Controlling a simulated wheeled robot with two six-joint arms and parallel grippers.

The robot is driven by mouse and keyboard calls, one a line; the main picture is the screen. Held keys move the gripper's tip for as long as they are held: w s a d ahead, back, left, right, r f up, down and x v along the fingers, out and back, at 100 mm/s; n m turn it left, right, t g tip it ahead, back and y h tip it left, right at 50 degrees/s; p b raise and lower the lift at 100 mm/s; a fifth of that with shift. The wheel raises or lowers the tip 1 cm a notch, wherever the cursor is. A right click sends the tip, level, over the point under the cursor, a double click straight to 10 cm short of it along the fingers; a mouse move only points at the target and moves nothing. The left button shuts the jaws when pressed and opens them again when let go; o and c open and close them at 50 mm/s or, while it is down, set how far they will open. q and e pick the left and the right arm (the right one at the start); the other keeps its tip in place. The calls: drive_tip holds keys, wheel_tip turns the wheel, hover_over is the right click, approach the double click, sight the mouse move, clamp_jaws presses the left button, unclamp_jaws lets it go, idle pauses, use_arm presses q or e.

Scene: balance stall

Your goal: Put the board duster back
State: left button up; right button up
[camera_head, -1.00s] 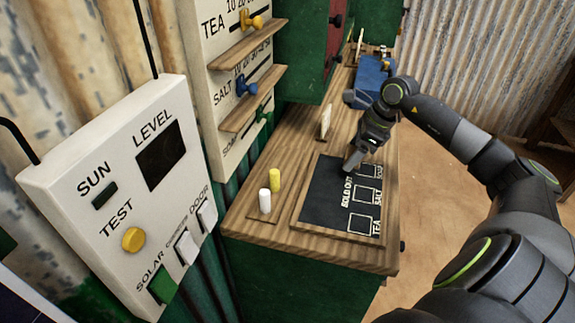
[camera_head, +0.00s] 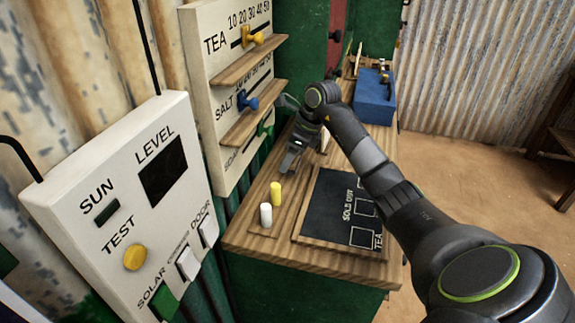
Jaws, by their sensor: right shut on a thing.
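My right gripper (camera_head: 291,158) is above the counter, behind the yellow chalk, and points down toward the wooden chalk tray (camera_head: 261,231). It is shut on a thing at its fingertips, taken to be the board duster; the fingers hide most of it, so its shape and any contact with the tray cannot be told. The blackboard (camera_head: 325,215) lies on the counter to the right, with SOLD OUT and boxes drawn in white; my right arm covers its right part. My left gripper is not in view.
A white chalk (camera_head: 266,215) and a yellow chalk (camera_head: 276,193) stand upright close to the gripper. The price panel (camera_head: 206,100) with its shelves rises at the left. A blue box (camera_head: 374,105) stands farther back on the counter (camera_head: 310,262).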

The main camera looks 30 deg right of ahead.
drive_tip(key=shift+w+a, duration=0.25)
wheel_tip(320, 180, down, 4)
drive_tip(key=shift+r+b, duration=0.15)
drive_tip(key=shift+b, duration=0.8)
drive_tip(key=o, duration=1)
drive_tip(key=shift+c, duration=0.2)
